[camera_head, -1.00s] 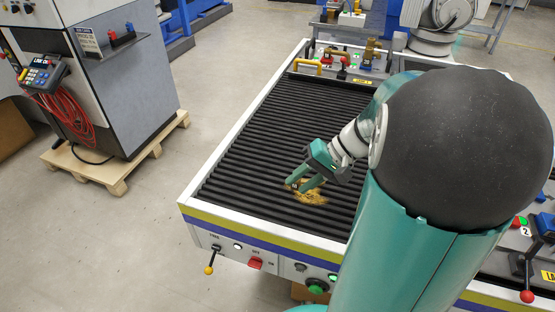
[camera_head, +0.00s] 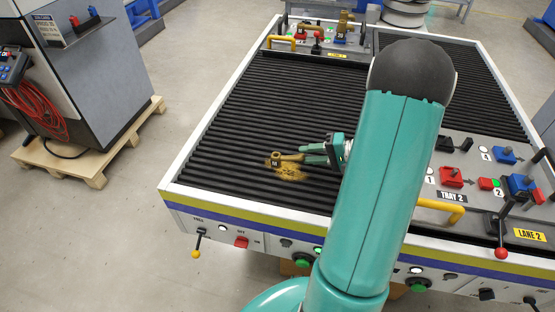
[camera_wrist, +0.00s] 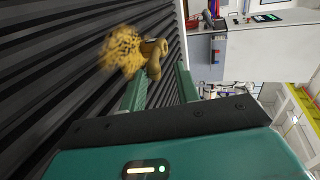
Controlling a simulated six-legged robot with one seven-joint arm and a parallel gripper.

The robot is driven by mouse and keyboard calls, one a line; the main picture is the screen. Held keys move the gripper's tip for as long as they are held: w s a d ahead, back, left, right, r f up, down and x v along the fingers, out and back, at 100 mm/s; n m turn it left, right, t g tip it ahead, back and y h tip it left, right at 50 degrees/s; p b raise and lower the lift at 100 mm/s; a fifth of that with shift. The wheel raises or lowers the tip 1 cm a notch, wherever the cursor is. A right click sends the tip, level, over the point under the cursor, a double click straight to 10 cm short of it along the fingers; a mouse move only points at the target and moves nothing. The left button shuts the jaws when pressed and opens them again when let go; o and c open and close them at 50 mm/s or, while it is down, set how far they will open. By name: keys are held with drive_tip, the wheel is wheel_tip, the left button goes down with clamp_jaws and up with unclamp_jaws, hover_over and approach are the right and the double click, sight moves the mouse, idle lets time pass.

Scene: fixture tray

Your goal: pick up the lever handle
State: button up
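A brass-coloured lever handle (camera_head: 285,159) with a dark label on its round end lies on or just over the black rollers, beside a yellow speckled patch. Its narrow end points right, toward my gripper (camera_head: 313,153). My gripper comes in from the right, with its two green fingers apart. In the wrist view the lever handle (camera_wrist: 155,57) is just beyond the fingertips of my gripper (camera_wrist: 160,80), and its near end lies in line with the gap. I cannot tell whether the fingers touch it.
The yellow speckled patch (camera_head: 291,174) is on the black roller bed (camera_head: 240,130). A fixture tray with another brass part (camera_head: 345,22) stands at the back. Tray 2 (camera_head: 452,197), with red and blue parts, is at the right. Rollers left of the lever are clear.

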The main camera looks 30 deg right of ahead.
sight(281, 158)
drive_tip(key=x, duration=0.7)
drive_tip(key=shift+f, duration=0.2)
clamp_jaws()
